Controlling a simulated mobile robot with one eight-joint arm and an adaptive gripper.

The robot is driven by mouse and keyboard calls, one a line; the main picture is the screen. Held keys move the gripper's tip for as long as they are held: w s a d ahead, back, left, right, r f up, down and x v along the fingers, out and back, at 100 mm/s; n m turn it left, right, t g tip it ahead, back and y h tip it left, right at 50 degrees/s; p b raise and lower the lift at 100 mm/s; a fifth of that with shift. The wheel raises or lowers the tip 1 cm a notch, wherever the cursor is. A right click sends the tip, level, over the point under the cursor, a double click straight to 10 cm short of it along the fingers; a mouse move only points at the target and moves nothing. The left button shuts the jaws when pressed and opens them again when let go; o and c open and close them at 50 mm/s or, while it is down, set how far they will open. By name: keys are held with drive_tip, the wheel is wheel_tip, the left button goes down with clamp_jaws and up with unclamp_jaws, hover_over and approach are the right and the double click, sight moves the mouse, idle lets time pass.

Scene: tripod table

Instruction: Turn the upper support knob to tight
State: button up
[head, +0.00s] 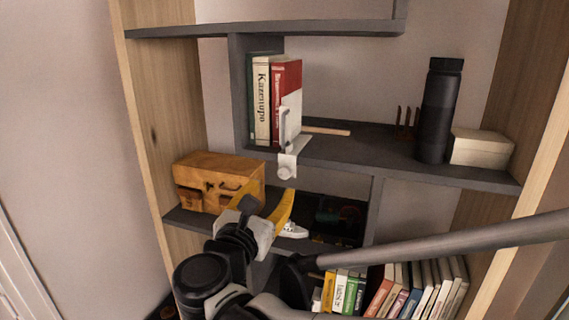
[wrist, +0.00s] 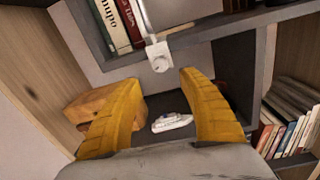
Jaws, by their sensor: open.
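A white clamp-like support (head: 293,150) sits on the front edge of the middle shelf, beside the books. Its round white knob (head: 286,172) hangs just below that edge. In the wrist view the knob (wrist: 160,64) lies ahead of the gap between my fingertips, near the top centre. My gripper (head: 266,195) has yellow fingers spread apart, with nothing between them. It is below and in front of the knob; I see no contact. In the wrist view my gripper (wrist: 160,78) is open around empty space. I cannot tell the knob's turn position from any marking.
A wooden box (head: 222,178) stands left of my gripper on the lower shelf. A white object (head: 293,230) lies behind my fingers. Upright books (head: 276,98), a black bottle (head: 439,110) and a pale box (head: 482,147) stand on the middle shelf. A grey bar (head: 440,240) crosses the lower right.

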sight(283, 175)
drive_tip(key=p+x, duration=0.1)
drive_tip(key=x, duration=0.8)
drive_tip(key=shift+w+d, duration=0.1)
drive_tip(key=shift+w, duration=0.1)
clamp_jaws()
